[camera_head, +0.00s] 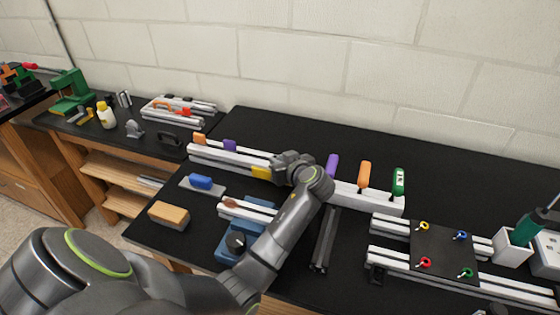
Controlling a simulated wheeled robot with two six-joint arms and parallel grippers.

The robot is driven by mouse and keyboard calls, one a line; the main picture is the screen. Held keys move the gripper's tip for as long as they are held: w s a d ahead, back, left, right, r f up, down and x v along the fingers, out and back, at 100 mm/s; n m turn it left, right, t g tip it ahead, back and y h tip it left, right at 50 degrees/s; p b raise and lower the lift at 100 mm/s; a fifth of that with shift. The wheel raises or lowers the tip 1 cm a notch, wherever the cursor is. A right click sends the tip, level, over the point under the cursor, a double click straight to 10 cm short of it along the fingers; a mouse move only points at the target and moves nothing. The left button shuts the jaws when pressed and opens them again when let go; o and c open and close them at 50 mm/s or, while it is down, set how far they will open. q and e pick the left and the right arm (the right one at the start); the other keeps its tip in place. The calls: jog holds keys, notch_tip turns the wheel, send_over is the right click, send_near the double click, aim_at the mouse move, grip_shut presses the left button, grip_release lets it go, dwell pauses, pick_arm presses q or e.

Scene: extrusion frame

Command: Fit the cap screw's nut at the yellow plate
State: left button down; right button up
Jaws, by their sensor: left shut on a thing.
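The yellow plate (261,172) is on the front of the long light extrusion rail (230,158) at the back of the black bench. My left arm reaches in from the lower left, and its gripper (279,166) is at the rail, just right of the yellow plate. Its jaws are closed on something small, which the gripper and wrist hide. I cannot make out the cap screw or its nut at the plate. My right gripper is not in view.
Orange, purple and green-handled tools (364,175) stand along the rail. In front lie a blue block (201,182), a wooden-topped block (169,214) and a blue fixture (232,240). A dark plate with coloured rings (444,252) sits at right. The bench behind the rail is clear.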

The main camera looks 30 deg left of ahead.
pick_arm(q)
jog(key=c, duration=1.2)
grip_release()
jog(key=shift+c, duration=0.2)
jog(key=shift+r, duration=0.1)
notch_tip(320, 180, up, 10)
jog(key=p, duration=0.7)
jog(key=shift+p, duration=0.3)
